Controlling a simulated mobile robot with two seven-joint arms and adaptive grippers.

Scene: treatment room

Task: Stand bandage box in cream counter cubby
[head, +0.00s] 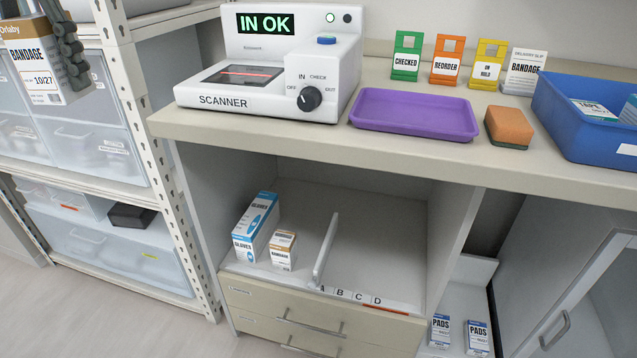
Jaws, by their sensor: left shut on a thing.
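A bandage box (33,68), white with a tan top band and marked "BANDAGE" and "10/27", is at the top left of the head view, partly cut off by the frame edge. My left gripper (70,45) is shut on it, its dark fingers along the box's right side; it is held up in front of the shelving rack. The cream counter (400,150) has an open cubby (385,225) below its top. In the cubby's left part stand a blue-and-white gloves box (256,228) and a smaller bandage box (282,250). My right gripper is not in view.
A thin upright divider (326,250) splits the cubby; the floor right of it is bare, with letters A to D at its front edge. On the counter stand a scanner (270,65) reading "IN OK", a purple tray (415,113), an orange sponge (508,127) and a blue bin (590,125).

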